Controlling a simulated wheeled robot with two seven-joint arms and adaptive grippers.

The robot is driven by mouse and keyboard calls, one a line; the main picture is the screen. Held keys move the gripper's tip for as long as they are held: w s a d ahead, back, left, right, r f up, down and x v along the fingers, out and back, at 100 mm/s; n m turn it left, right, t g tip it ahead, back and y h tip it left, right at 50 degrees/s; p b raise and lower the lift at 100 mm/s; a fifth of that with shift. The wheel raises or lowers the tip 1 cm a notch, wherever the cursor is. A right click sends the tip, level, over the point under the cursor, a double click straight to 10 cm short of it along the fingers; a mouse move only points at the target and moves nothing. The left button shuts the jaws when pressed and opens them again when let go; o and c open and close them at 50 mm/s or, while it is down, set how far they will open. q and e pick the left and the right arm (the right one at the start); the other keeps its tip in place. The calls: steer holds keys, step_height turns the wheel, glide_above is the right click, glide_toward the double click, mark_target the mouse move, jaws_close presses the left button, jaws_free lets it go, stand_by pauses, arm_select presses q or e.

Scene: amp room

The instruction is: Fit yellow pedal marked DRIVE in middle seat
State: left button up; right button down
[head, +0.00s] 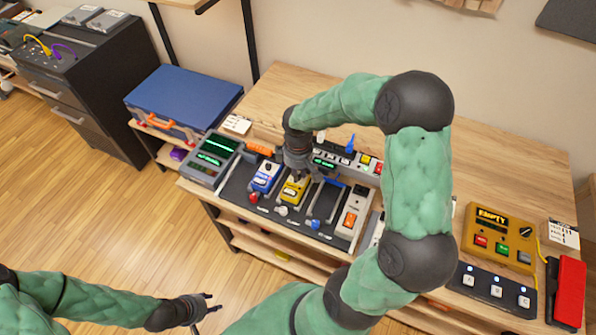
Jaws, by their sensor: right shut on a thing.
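The yellow pedal (292,191) is at the middle seat of the dark pedalboard (236,190); whether it is fully down in the seat I cannot tell. My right gripper (298,172) reaches down from above and is shut on the pedal's far end, hiding part of it. The pedal's label is too small to read. A blue pedal (265,177) sits in the seat to its left. The seat to its right (324,203) looks empty, with a grey frame and a blue lever. My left gripper (212,304) is open and empty, low in the view, away from the table.
A grey unit with green displays (214,156) stands left of the board; a pale unit with an orange button (351,214) is at its right end. A yellow box (498,238), a footswitch strip (492,290) and a red case (568,290) lie at the right. Bare wood lies behind.

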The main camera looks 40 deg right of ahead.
steer(key=shift+f, duration=0.4)
stand_by(1.2)
steer(key=c, duration=1)
jaws_free()
steer(key=shift+o, duration=0.2)
steer(key=shift+r, duration=0.1)
steer(key=shift+r+p, duration=2.75)
steer(key=shift+r, duration=0.65)
